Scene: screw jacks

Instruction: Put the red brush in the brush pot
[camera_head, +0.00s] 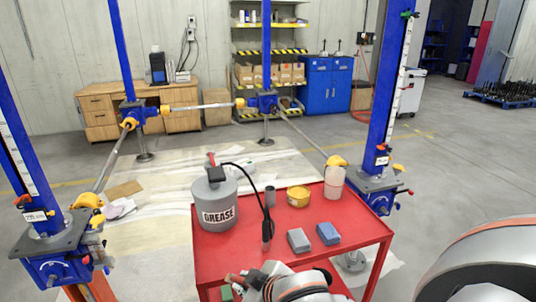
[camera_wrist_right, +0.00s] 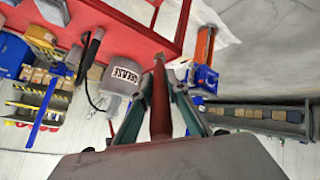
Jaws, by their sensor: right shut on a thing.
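My right gripper (camera_head: 240,281) is low in the head view, at the near edge of the red cart. In the right wrist view its fingers (camera_wrist_right: 160,92) are shut on a slim reddish-brown handle, which I take as the red brush (camera_wrist_right: 160,115). The brush's far end is hard to make out, and the brush is not clear in the head view. My left gripper is not in view.
The red cart (camera_head: 225,262) carries a grey grease can (camera_head: 215,200), a black-hosed tool (camera_head: 268,225), a yellow tin (camera_head: 298,196), a pale jar (camera_head: 334,183), a grey block (camera_head: 299,240) and a blue block (camera_head: 328,233). Blue screw jacks (camera_head: 385,90) stand around it.

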